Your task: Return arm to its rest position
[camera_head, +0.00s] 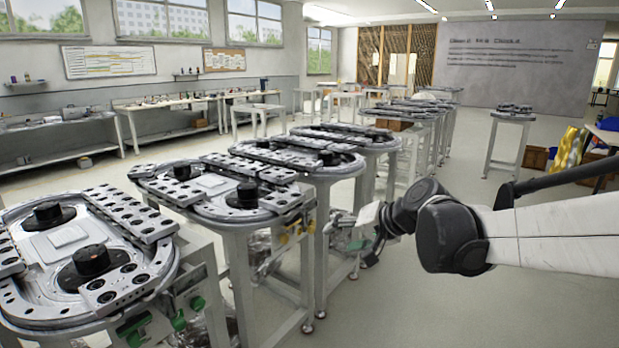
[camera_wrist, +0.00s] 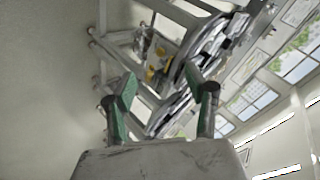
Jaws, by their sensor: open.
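My arm reaches in from the right in the head view, white with dark joints, with its end beside the row of ring-track tables. My gripper (camera_head: 352,243) is small there, near the legs of the tables and below their tops. In the wrist view my gripper (camera_wrist: 162,92) shows two fingers with green pads, spread apart with nothing between them. Beyond the fingers, the wrist view shows a ring-track table (camera_wrist: 190,75) at a steep tilt, with its legs. The gripper appears apart from the table, though the gap is hard to judge.
Ring-track tables stand in a row, the nearest (camera_head: 22,315) at lower left and another (camera_head: 262,210) beyond it. More tables (camera_head: 425,108) stand farther back. A separate small table (camera_head: 513,117) is at the right. The grey floor (camera_head: 420,310) below my arm is clear.

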